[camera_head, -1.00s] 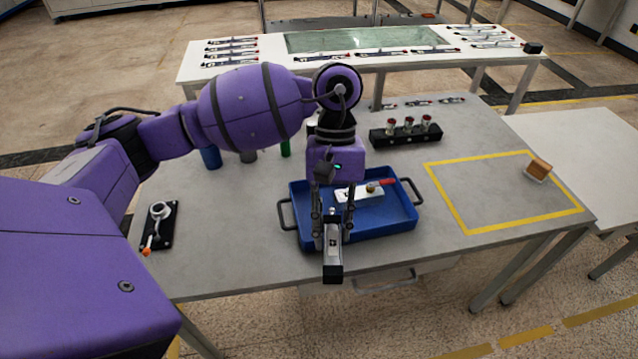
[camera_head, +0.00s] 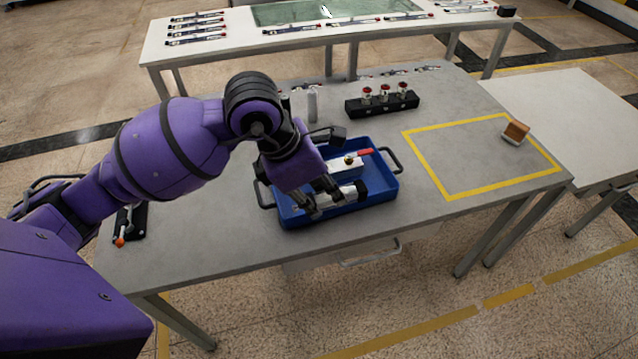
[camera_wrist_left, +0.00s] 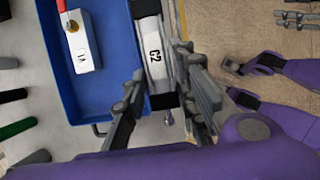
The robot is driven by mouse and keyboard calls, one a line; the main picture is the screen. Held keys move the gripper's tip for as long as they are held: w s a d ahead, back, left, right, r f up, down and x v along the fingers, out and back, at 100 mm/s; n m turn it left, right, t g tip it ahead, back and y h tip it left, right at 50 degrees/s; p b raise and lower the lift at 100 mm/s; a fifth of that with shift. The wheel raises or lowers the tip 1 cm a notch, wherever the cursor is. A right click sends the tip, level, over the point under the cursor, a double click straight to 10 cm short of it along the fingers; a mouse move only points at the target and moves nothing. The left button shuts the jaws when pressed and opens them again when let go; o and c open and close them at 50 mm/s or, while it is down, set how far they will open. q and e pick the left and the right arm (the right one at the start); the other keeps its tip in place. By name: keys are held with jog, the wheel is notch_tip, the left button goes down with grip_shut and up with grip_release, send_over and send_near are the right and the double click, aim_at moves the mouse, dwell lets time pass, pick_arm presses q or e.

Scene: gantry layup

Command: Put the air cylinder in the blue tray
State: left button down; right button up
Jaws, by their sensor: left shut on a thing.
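The air cylinder (camera_head: 338,197), pale with dark end caps, lies across the jaws of my left gripper (camera_head: 322,197). In the left wrist view the cylinder (camera_wrist_left: 154,48) shows a "C2" label, and the fingers of my left gripper (camera_wrist_left: 163,98) close on it from both sides. In the head view it overlaps the front part of the blue tray (camera_head: 385,196). I cannot tell whether it touches the floor of the tray. In the left wrist view it is along the edge of the tray (camera_wrist_left: 108,95). My right gripper may be the grey linkage (camera_wrist_left: 298,20) at the right.
A white block with a red handle (camera_head: 345,166) lies in the tray. A black rack (camera_head: 383,104) with red-topped parts stands behind. A yellow-taped area (camera_head: 470,160) is mostly bare, with a brown block (camera_head: 515,132) at its right. A black fixture (camera_head: 132,221) sits at the left.

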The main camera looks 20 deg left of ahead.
pick_arm(q)
jog(key=w+a+f, duration=0.1)
jog(key=w+f, duration=0.1)
jog(key=w, duration=0.1)
jog(key=w+a+f, duration=0.2)
jog(key=w+f, duration=0.1)
jog(key=w+a+f, duration=0.2)
jog(key=w+f, duration=0.1)
jog(key=shift+w+a, duration=0.25)
jog(key=shift+w+a+f, duration=0.2)
jog(key=shift+w+f, duration=0.05)
jog(key=shift+f, duration=0.1)
jog(key=shift+w+f+p, duration=0.1)
jog(key=shift+f+p, duration=0.3)
jog(key=shift+f, duration=1.2)
jog(key=shift+f, duration=0.15)
jog(key=c, duration=1.4)
grip_release()
jog(key=v, duration=1.2)
